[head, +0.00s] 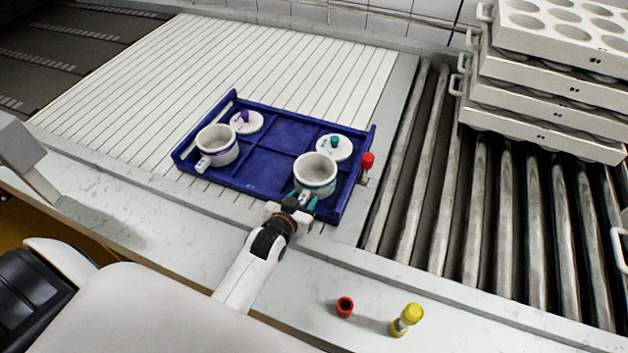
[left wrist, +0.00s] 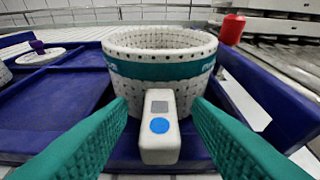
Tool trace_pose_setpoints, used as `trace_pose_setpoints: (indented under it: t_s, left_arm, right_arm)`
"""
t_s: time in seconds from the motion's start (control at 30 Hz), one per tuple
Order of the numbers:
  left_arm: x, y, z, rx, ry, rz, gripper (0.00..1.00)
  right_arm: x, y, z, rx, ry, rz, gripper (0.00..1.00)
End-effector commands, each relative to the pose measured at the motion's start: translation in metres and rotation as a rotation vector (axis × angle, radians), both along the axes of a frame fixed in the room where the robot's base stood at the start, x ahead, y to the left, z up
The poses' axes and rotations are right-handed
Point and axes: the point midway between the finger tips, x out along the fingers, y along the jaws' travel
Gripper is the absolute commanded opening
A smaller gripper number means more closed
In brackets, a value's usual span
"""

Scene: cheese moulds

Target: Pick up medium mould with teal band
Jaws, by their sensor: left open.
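The medium mould with the teal band (head: 316,172) is a white perforated cup standing upright in the right part of the blue tray (head: 258,166). In the left wrist view the mould (left wrist: 160,88) fills the middle, with a light grey tag bearing a blue dot (left wrist: 160,127) on its near side. My left gripper (head: 306,198) is at the near side of the mould, open. Its teal fingers (left wrist: 160,140) lie to either side of the tag; I cannot tell whether they touch it. My right gripper is not in view.
A purple-banded mould (head: 217,147) and lids with purple (head: 246,122) and teal (head: 334,148) knobs share the tray. A red-topped item (head: 367,161) stands by its right edge. Rollers (head: 430,170) and stacked white mould trays (head: 545,90) lie right.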

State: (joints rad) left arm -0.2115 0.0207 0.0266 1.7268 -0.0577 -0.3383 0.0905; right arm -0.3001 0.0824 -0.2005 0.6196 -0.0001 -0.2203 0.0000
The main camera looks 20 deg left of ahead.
Motion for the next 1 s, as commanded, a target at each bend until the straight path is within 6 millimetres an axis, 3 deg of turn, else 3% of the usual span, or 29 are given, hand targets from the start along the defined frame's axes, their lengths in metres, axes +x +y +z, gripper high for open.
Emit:
trace_pose_setpoints:
  t_s: [0.03, 0.3, 0.63, 1.0]
  left_arm:
    - [0.0, 0.0, 0.0, 0.0, 0.0, 0.0, 0.44]
    - [0.0, 0.0, 0.0, 0.0, 0.001, 0.0, 0.0]
    - [0.0, 0.0, 0.006, 0.0, -0.002, 0.0, 0.0]
    - [0.0, 0.0, 0.075, 0.001, -0.007, -0.001, 0.0]
  right_arm:
    - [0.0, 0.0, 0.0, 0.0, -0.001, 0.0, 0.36]
    - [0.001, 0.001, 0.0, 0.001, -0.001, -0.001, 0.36]
    - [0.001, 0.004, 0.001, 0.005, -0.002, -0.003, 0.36]
    - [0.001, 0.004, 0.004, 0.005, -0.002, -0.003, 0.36]
